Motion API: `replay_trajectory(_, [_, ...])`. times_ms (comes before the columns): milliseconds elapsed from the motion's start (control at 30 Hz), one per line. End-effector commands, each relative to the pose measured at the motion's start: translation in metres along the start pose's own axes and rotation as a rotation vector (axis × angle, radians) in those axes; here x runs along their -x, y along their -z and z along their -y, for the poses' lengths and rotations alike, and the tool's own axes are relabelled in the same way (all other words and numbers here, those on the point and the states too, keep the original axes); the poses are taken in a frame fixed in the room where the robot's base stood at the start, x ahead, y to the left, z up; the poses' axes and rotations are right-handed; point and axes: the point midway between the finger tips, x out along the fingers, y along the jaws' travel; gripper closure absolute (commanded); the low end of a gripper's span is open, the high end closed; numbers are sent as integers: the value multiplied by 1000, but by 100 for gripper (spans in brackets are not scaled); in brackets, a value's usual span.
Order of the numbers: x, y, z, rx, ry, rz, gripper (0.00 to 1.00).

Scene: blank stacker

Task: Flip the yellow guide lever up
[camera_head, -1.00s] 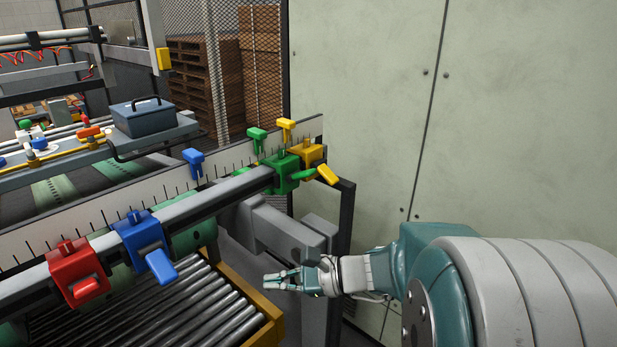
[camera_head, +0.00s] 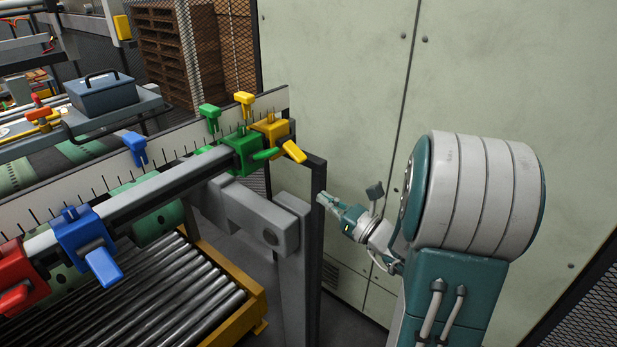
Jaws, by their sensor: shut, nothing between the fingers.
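The yellow guide block (camera_head: 271,128) sits at the far right end of the grey rail. Its yellow lever (camera_head: 294,152) slants down and to the right from the block. My gripper (camera_head: 322,198) is shut and empty, below and to the right of the lever and apart from it. It points up and left, close to the dark post at the rail's end. The exact gap in depth between gripper and lever is hard to tell.
A green guide block (camera_head: 243,152) with its lever (camera_head: 266,154) stands just left of the yellow one. Blue (camera_head: 80,236) and red (camera_head: 14,278) blocks sit further along the rail. A dark post (camera_head: 317,240) stands under the rail's end. Pale cabinet panels (camera_head: 340,80) stand behind.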

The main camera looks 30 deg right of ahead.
Motion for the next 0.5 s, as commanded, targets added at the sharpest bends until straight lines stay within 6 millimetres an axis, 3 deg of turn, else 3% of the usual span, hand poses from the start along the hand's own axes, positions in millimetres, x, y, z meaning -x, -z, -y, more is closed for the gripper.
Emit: replay_trajectory(500, [-93,0,-2,1,-6,-1,100])
